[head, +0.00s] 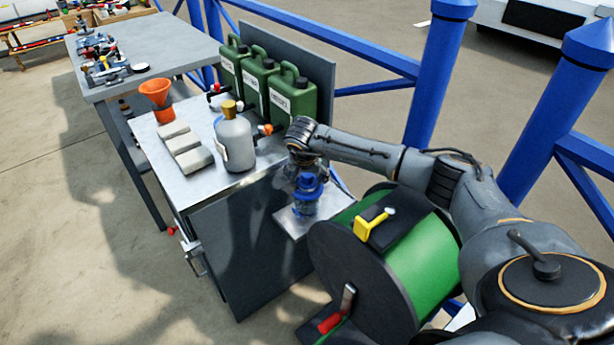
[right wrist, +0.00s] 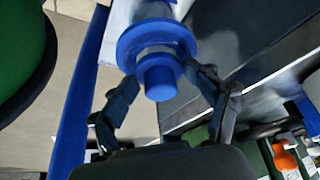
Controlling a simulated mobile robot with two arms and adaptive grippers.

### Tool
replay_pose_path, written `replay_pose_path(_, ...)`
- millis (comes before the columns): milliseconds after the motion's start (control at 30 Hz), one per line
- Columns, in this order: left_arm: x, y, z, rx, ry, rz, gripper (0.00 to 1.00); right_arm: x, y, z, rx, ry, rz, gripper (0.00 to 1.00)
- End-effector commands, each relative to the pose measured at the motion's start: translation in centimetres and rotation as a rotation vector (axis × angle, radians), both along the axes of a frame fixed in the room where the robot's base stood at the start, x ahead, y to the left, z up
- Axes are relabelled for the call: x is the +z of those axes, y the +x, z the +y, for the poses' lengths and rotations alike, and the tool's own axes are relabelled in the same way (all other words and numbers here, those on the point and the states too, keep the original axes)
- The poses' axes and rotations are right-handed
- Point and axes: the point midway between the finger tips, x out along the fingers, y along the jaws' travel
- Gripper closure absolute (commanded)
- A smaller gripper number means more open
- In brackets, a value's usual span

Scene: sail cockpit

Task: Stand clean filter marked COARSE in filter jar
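A blue-topped piece (head: 308,190) stands on a small shelf beside the bench, with a clear or bluish lower part. It looks like the filter jar, but I cannot separate jar from filter. In the right wrist view it shows a blue flange (right wrist: 157,40), a grey ring and a blue knob (right wrist: 159,83). My right gripper (head: 305,178) is right over it, pointing down. In the right wrist view its fingers (right wrist: 162,76) lie on either side of the knob, tips close to the flange; contact is unclear. No COARSE mark is readable. My left gripper is out of view.
A green hose reel (head: 425,250) stands close to the right of the shelf. On the bench (head: 160,190) are a grey bottle (head: 235,145), pale blocks (head: 185,148), an orange funnel (head: 156,92) and green canisters (head: 290,97). Blue railing (head: 430,80) runs behind.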

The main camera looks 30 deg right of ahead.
Motion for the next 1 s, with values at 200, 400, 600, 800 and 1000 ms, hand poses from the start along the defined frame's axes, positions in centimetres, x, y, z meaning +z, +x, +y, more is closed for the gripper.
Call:
replay_pose_path(200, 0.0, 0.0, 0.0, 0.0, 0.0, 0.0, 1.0, -0.3, -0.3, 0.2, 0.003, 0.002, 0.011, 0.31)
replay_pose_path(400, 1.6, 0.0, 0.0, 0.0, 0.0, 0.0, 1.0, 1.6, -0.2, 0.2, 0.002, 0.003, 0.007, 0.31)
replay_pose_path(600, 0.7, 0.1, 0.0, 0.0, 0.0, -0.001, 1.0, 5.5, -1.3, 1.2, 0.005, 0.0, -0.002, 0.31)
replay_pose_path(800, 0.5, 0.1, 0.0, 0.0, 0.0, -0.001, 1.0, 9.5, -2.6, 2.3, 0.003, 0.001, -0.002, 0.31)
replay_pose_path(1000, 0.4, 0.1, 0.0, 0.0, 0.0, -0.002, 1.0, 11.8, -3.3, 3.0, 0.003, 0.001, 0.0, 0.31)
